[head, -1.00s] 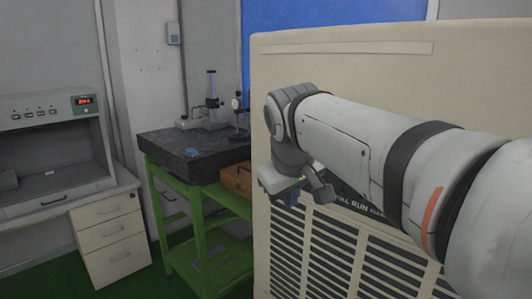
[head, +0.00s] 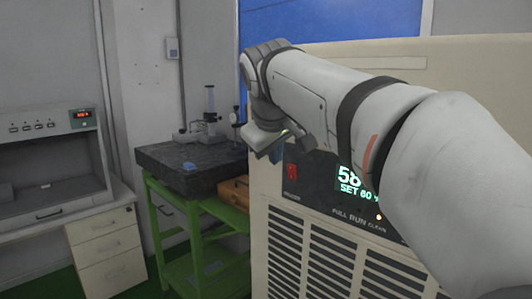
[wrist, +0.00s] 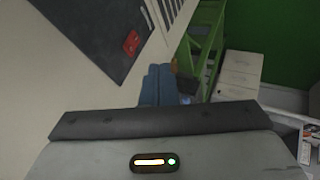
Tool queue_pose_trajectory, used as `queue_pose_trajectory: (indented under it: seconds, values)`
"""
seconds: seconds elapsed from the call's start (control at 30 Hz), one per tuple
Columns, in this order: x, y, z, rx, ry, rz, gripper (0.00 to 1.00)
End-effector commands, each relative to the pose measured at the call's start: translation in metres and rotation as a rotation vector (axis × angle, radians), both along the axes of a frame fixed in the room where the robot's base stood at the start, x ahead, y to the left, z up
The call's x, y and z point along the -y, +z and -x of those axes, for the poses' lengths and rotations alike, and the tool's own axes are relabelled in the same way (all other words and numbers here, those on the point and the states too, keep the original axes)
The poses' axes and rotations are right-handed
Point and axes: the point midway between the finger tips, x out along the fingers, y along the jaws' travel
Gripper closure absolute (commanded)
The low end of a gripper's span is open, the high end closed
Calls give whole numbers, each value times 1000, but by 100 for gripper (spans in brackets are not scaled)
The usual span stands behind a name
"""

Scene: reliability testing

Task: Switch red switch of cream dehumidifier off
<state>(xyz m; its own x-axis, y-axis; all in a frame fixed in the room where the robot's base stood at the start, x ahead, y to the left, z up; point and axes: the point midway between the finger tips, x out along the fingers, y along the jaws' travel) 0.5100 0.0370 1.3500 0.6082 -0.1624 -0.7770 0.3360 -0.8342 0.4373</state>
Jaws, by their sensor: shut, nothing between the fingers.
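The cream dehumidifier (head: 480,75) stands at the right in the head view. Its dark panel (head: 320,190) carries a lit display reading 58 and SET 60 %. The red switch (head: 292,172) is at the panel's left end and also shows in the wrist view (wrist: 131,43). Whether it is on or off is too small to tell. My gripper (head: 276,155) is just above and left of the switch in the head view. In the wrist view its blue fingers (wrist: 157,85) are together and empty, apart from the switch. My arm hides part of the panel.
A green-framed table (head: 190,240) with a dark slab top (head: 190,165) stands left of the dehumidifier. A wooden box (head: 234,190) sits beside the slab. A white drawer cabinet (head: 105,245) and a grey hooded unit (head: 45,165) are farther left.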

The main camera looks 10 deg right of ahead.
Motion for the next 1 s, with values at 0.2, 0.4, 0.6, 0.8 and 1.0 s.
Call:
queue_pose_trajectory:
  seconds: [0.2,0.4,0.6,0.8,1.0]
  values:
    - [9,-39,-29,-6,-2,0,100]
    - [23,-56,-53,-1,-6,-1,100]
    - [41,-53,-66,-1,-3,-1,100]
    - [45,-53,-69,-1,-2,-1,100]
    - [45,-53,-69,-1,-2,-1,100]
